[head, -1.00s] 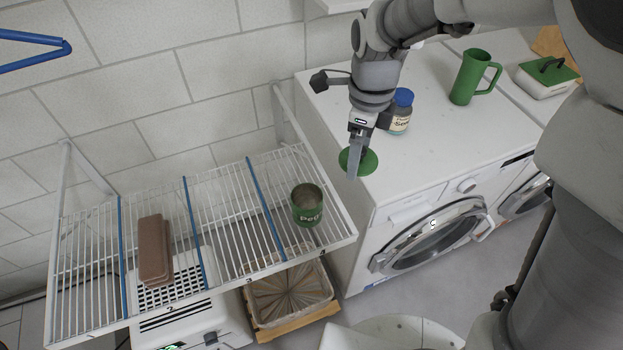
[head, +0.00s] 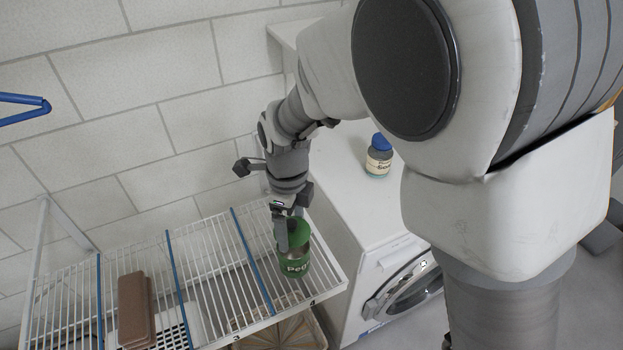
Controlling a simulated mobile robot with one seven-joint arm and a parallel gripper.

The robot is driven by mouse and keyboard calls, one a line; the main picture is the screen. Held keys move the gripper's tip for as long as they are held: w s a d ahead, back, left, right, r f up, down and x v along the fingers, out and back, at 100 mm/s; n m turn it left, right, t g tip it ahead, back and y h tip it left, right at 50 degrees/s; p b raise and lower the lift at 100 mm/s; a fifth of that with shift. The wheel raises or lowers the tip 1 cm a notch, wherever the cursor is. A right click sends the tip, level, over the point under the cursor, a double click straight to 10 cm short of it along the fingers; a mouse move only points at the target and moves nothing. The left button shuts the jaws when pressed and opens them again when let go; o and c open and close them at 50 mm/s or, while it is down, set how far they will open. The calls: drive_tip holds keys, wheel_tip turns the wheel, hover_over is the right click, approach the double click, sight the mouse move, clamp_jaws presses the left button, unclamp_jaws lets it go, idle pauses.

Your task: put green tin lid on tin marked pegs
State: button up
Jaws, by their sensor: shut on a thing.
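The green tin (head: 294,267) marked "Peg..." stands upright on the right-hand section of the white wire rack. My gripper (head: 290,238) points down right over the tin and is shut on the green lid (head: 299,232). The lid is at the tin's mouth and hides the opening. I cannot tell whether the lid rests on the rim or is held just above it.
The wire rack (head: 208,268) has blue dividers. A brown block (head: 134,308) lies on its left part. A jar with a blue cap (head: 379,157) stands on the white washing machine (head: 345,205) to the right. The tiled wall is behind the rack.

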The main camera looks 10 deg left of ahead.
sight(292, 235)
drive_tip(key=shift+f, duration=1.95)
drive_tip(key=shift+b, duration=0.3)
drive_tip(key=shift+f, duration=0.6)
drive_tip(key=o, duration=1)
drive_tip(key=shift+s+f, duration=0.1)
drive_tip(key=shift+c, duration=0.2)
wheel_tip(292, 235, up, 14)
drive_tip(key=shift+f+p, duration=0.25)
drive_tip(key=shift+p, duration=0.65)
